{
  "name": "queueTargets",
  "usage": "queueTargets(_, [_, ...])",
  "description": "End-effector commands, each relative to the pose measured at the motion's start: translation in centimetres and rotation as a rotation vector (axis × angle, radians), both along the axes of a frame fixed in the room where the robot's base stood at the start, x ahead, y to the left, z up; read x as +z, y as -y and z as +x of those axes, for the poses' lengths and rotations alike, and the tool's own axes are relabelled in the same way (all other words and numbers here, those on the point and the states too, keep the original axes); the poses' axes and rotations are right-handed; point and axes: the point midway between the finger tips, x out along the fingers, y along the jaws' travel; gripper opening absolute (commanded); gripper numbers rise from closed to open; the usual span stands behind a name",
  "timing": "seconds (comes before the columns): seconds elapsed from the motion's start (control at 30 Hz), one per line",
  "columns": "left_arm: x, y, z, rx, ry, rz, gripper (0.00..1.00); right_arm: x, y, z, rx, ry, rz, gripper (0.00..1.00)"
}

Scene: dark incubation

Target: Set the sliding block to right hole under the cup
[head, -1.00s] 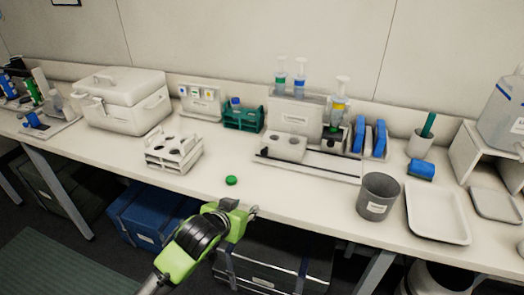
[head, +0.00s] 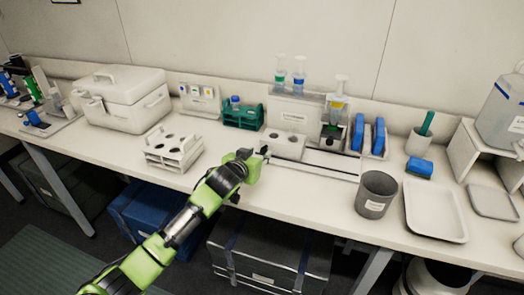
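The sliding block (head: 288,147) is white with two round holes in its top. It sits at the left part of a long rail base (head: 325,168) on the bench. A dispenser bottle with yellow contents (head: 337,103) stands upright in a holder to the right of the block, above a dark recess with a green spot; the block's holes are not below it. My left gripper (head: 263,154) is at the block's left end, very close to it; contact is unclear. Its fingers are too small to tell open or shut. My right gripper is out of view.
A white tube rack (head: 173,155) and a green rack (head: 243,117) stand to the left. A grey cup (head: 377,193) and a white tray (head: 435,212) stand front right. Blue blocks (head: 378,136) stand right of the dispenser. The bench front between white rack and grey cup is partly clear.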

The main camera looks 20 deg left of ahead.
Motion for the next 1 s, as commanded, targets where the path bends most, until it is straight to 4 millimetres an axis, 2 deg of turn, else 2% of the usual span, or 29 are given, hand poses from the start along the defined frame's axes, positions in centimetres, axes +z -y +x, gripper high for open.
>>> queueTargets(0.1, [-0.6, 0.1, 1.7, 0.001, -0.001, 0.001, 0.34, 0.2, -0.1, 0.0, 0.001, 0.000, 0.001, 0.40])
queueTargets(0.3, [-1.4, 0.1, 3.5, 0.000, -0.001, 0.000, 0.34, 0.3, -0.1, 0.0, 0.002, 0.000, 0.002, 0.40])
queueTargets(0.73, [-1.8, 0.2, 4.2, -0.001, 0.000, 0.000, 0.34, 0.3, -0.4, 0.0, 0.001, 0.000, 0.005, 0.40])
queueTargets(0.77, [-1.8, 0.2, 4.1, -0.001, 0.000, 0.000, 0.31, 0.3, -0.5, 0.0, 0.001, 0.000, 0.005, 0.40])
queueTargets(0.8, [-1.8, 0.2, 4.1, -0.001, 0.000, 0.000, 0.21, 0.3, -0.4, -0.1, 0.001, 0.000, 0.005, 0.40])
queueTargets(0.9, [-1.8, 0.2, 4.1, -0.001, 0.000, 0.000, 0.00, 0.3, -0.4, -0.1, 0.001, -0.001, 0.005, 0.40])
queueTargets(1.0, [-1.8, 0.2, 4.1, -0.001, 0.000, 0.000, 0.00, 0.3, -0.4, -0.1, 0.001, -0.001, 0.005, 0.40])
